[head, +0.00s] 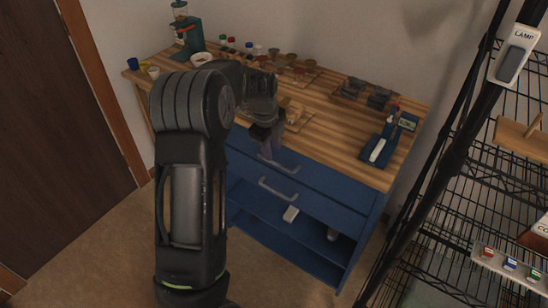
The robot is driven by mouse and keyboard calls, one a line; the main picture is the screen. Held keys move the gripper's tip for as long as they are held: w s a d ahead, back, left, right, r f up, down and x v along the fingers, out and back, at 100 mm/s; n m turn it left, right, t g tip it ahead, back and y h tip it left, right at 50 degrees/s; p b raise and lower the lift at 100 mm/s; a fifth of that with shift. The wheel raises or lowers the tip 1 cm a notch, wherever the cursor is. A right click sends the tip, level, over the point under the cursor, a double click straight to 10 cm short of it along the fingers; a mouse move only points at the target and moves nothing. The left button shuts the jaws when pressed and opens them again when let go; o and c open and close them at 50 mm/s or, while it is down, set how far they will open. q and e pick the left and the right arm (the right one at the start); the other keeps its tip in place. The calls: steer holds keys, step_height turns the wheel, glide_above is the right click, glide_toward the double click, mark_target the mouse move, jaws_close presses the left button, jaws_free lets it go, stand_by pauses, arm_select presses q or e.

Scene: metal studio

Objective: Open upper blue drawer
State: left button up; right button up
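The blue cabinet under the wooden worktop has an upper blue drawer (325,182) with a pale bar handle (284,167). Its front looks flush with the cabinet. A second drawer with its own pale handle (278,190) is just below it. My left arm hides the cabinet's left side. My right gripper is not in view.
An open shelf below the drawers holds a white object (290,214). A black wire rack (455,160) stands at right. Floor in front is clear.

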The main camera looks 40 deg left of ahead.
mark_target(274, 163)
arm_select(q)
steer(key=f, duration=0.3)
steer(key=w+f, duration=0.1)
steer(key=f, duration=0.1)
steer(key=shift+f, duration=0.25)
jaws_close()
stand_by(1.2)
